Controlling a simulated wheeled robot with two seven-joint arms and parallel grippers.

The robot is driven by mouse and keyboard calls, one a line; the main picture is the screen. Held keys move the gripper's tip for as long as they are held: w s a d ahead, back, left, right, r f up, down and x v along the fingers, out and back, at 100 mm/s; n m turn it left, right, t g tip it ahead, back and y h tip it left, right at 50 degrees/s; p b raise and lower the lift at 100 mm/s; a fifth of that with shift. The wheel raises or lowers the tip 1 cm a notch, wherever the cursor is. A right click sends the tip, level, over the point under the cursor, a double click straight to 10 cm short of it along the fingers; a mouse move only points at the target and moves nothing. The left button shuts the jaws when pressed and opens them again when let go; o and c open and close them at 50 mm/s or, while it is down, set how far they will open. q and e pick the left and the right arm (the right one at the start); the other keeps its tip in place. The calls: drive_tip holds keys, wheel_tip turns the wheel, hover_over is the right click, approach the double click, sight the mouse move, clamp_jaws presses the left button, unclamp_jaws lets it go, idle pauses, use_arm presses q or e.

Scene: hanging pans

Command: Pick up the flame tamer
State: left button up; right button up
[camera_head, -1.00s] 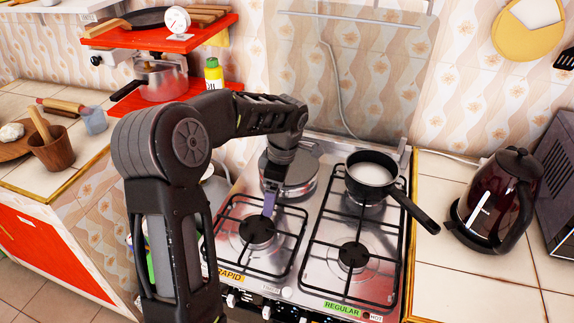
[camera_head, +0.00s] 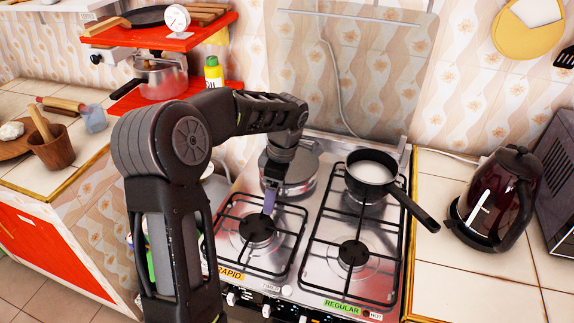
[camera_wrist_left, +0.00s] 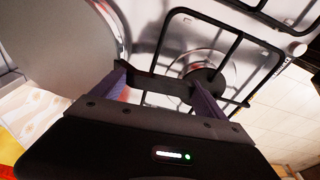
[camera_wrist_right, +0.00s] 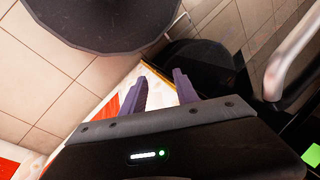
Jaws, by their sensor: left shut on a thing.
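The flame tamer is a round grey metal disc (camera_head: 296,170) on the back left of the hob. In the left wrist view the disc (camera_wrist_left: 55,45) fills the upper left, and a dark flat bar, seemingly its handle, runs between the fingers. My left gripper (camera_head: 270,202) is beside the disc, over the front left burner. In the left wrist view its purple fingers (camera_wrist_left: 160,90) stand apart with the dark bar between them, and it is shut on this handle. My right gripper (camera_wrist_right: 158,88) is open and empty, away from the hob and outside the head view.
A black saucepan (camera_head: 371,170) with white contents stands on the back right burner, handle pointing front right. A dark red kettle (camera_head: 495,198) is right of the hob. A red shelf (camera_head: 160,38) with a steel pot (camera_head: 160,78) below is at left. The front right burner is clear.

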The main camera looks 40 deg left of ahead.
use_arm(q)
drive_tip(key=c, duration=0.5)
drive_tip(key=shift+r, duration=0.15)
drive_tip(key=shift+c, duration=0.2)
wheel_tip(320, 180, up, 10)
drive_tip(key=shift+f+b, duration=0.1)
drive_tip(key=shift+b, duration=0.4)
